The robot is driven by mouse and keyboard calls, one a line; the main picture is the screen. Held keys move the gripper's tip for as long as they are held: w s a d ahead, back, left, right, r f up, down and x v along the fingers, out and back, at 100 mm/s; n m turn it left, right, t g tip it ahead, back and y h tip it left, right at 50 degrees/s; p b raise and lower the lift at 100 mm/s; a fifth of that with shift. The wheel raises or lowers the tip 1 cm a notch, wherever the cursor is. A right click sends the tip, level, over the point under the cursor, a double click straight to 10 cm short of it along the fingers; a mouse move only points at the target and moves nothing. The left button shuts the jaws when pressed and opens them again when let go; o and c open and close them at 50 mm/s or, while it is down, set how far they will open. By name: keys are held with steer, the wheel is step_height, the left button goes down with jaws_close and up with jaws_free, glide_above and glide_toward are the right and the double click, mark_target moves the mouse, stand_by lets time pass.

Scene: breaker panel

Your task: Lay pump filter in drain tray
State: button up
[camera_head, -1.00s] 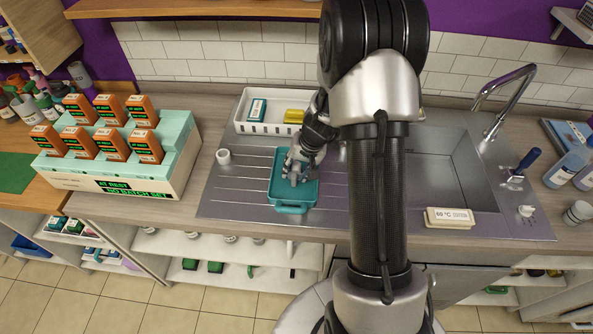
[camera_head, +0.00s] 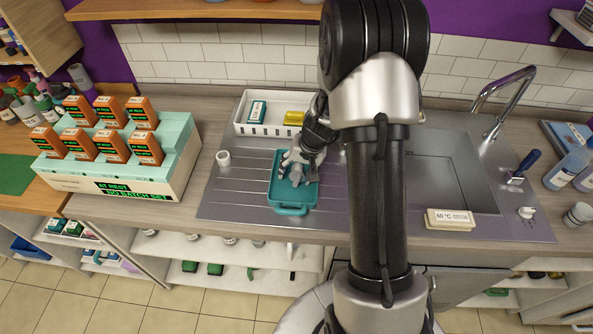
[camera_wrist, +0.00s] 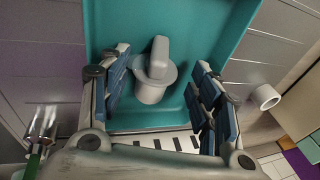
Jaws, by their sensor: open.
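The teal tray (camera_head: 280,197) lies on the ribbed steel drainboard, left of the sink basin. The pump filter is a grey round piece with a flange and a raised grip (camera_wrist: 153,75). It is inside the teal tray (camera_wrist: 205,25) in the wrist view and seems to rest on its floor. My gripper (camera_head: 299,176) is over the tray. In the wrist view my gripper (camera_wrist: 160,85) is open, one finger on each side of the filter, with visible gaps between. In the head view my fingers mostly hide the filter.
A white slotted basket (camera_head: 271,128) holding a green box and a yellow item stands behind the tray. A white ring (camera_head: 223,157) lies to its left. A teal stand of orange units (camera_head: 180,150) is further left. The sink basin (camera_head: 440,180) and tap are right.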

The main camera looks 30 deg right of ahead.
steer(key=s+a+r+n+p, duration=0.1)
steer(key=s+a+r+p, duration=0.15)
steer(key=r, duration=0.65)
steer(key=s+a+r+n+p, duration=0.1)
steer(key=s+r, duration=0.2)
steer(key=r, duration=0.7)
steer(key=s+a+r+n, duration=0.1)
steer(key=s+a+r, duration=0.2)
steer(key=s, duration=0.3)
steer(key=s+a+r+n+t+h, duration=0.1)
steer(key=s+a+r+n, duration=0.1)
steer(key=s+a+r, duration=0.2)
steer(key=s+a+r+n, duration=0.2)
steer(key=s+a+r, duration=0.2)
steer(key=s, duration=0.6)
steer(key=shift+r+h, duration=0.3)
steer(key=shift+r, duration=0.1)
step_height(320, 180, down, 4)
steer(key=b, duration=0.4)
steer(key=shift+s, duration=0.1)
